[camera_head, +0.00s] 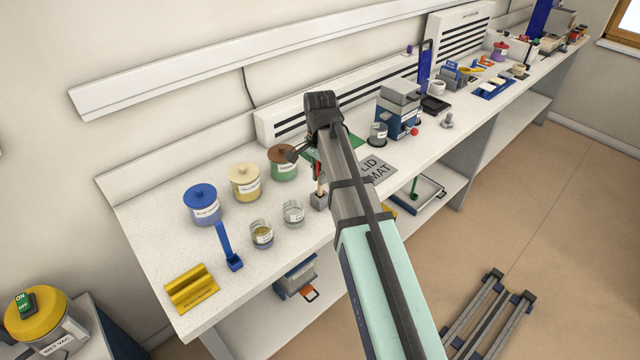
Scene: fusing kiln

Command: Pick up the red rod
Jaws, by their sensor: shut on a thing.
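A small, thin red piece, which looks like the red rod (317,172), shows just left of my arm. It stands roughly upright above a small grey block (318,201) on the bench. My gripper (313,162) is at the far end of my arm, low over the bench, and is shut on the red rod. The fingers are small, dark and partly hidden by my arm, so the exact grip is hard to make out. I cannot tell whether the rod's lower end is still in the block.
Two glass jars (262,234) and blue, cream and green lidded canisters (245,182) stand left of my gripper. A blue scoop-like thing (229,248) and a yellow block (191,288) are nearer the left end.

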